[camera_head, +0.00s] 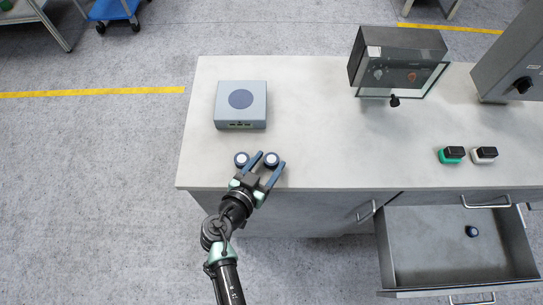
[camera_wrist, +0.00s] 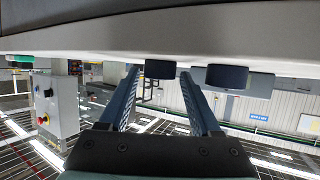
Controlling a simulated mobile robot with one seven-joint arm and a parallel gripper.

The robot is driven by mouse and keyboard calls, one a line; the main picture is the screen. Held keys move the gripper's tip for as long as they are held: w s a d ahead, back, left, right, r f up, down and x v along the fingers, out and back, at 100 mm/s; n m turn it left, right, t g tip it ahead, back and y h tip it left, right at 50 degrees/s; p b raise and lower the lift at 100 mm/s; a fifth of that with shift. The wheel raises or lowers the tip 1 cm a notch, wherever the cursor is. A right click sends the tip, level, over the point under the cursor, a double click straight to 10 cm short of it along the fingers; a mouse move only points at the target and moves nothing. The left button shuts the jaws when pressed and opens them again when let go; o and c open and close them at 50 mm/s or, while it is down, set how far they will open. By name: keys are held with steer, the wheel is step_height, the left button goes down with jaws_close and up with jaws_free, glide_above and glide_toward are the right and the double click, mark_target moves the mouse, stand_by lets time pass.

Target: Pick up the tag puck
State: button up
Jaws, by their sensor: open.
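I cannot tell which is the tag puck. My gripper (camera_head: 271,161) is open at the counter's front edge. The right puck lies between its fingertips, with a gap visible; the left puck is outside the left finger. The wrist view looks upside down: one puck (camera_wrist: 160,69) shows between the fingers and the other (camera_wrist: 227,76) outside the right-hand finger. A similar dark puck (camera_head: 471,231) lies in the open drawer.
A grey box (camera_head: 241,117) with a dark disc on top stands behind the pucks on the worktop (camera_head: 310,130). A glass-fronted cabinet (camera_head: 400,62) stands at the back. Green (camera_head: 451,155) and white (camera_head: 484,155) black-topped items stand right. The open drawer (camera_head: 440,275) juts out front.

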steer(key=shift+w+d+f, duration=0.1)
steer(key=shift+w+d, duration=0.1)
steer(key=shift+w, duration=0.1)
jaws_close()
